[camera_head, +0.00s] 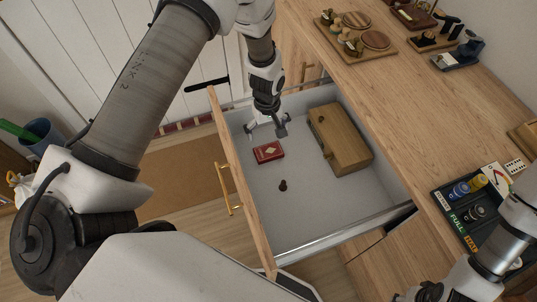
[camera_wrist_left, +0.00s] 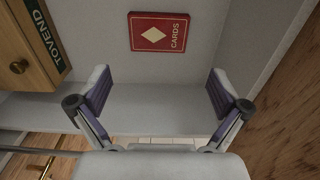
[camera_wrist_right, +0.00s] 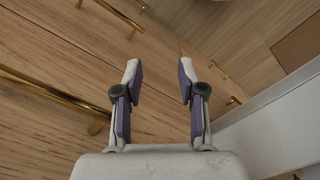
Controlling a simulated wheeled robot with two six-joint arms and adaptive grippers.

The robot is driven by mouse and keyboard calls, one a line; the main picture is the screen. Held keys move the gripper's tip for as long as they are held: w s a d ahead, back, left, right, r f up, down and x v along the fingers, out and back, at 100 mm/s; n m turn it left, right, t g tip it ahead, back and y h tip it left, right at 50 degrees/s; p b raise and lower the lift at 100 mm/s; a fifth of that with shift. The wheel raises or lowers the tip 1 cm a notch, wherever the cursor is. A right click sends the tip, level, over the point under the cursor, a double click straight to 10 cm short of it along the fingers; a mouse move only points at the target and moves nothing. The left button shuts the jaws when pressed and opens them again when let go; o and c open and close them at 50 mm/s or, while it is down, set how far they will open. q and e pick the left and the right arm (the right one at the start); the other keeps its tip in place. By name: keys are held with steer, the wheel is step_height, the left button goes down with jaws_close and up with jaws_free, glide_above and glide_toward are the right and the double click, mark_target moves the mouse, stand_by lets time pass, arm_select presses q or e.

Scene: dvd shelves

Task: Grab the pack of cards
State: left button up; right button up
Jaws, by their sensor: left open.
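The red pack of cards (camera_head: 268,152) lies flat on the floor of the open drawer (camera_head: 300,215), near the drawer's left side in the head view. My left gripper (camera_head: 267,130) is open and empty inside the drawer, just beyond the pack in the head view. In the left wrist view the pack lies ahead of the fingertips (camera_wrist_left: 158,85), apart from them. My right gripper (camera_wrist_right: 160,82) is open and empty, beside wooden drawer fronts with brass handles.
A wooden box (camera_head: 340,138) lies in the drawer to the right of the pack, and a small dark brown piece (camera_head: 283,185) lies nearer. The drawer front with its brass handle (camera_head: 233,190) stands at the left. The countertop (camera_head: 420,105) holds trays and small objects.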

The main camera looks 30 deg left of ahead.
mark_target(269, 151)
arm_select(q)
step_height(269, 151, down, 3)
steer(key=shift+f+b, duration=0.1)
steer(key=shift+b, duration=0.2)
steer(key=f, duration=0.4)
steer(key=f+p, duration=0.1)
steer(key=f, duration=0.1)
steer(key=shift+d+f, duration=0.25)
steer(key=shift+f, duration=0.15)
steer(key=c, duration=0.8)
